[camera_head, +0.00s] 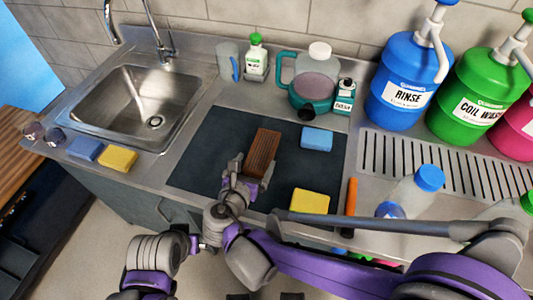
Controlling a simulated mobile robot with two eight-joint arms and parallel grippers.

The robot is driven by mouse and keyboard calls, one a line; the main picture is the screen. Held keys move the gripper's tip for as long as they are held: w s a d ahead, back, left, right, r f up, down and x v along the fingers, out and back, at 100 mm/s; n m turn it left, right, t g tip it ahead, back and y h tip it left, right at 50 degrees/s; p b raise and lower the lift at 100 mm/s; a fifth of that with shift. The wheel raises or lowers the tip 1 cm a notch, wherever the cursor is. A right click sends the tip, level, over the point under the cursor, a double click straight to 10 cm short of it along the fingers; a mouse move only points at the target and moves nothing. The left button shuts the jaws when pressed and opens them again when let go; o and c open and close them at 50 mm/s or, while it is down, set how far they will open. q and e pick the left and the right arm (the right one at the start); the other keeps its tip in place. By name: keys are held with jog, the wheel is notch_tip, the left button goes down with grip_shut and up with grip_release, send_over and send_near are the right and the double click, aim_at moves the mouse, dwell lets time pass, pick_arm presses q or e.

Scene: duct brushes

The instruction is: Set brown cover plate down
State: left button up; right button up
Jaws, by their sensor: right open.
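The brown cover plate (264,152) is a ribbed rectangular piece. It lies on the dark mat (205,165) set in the grey counter, left of the blue sponge. My right gripper (248,175) is at the plate's near end with its jaws open. The fingers are close to that end; whether they touch it I cannot tell. Part of my left arm shows at the lower left, but its gripper cannot be made out.
A blue sponge (317,138) and a yellow sponge (310,201) lie on the mat's right side. A teal jug (311,88) stands behind the mat. A steel sink (138,105) is left, large pump jugs right. The mat's left part is clear.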

aim_at(262, 151)
jog(key=shift+x, duration=3.5)
jog(key=shift+d+r, duration=0.1)
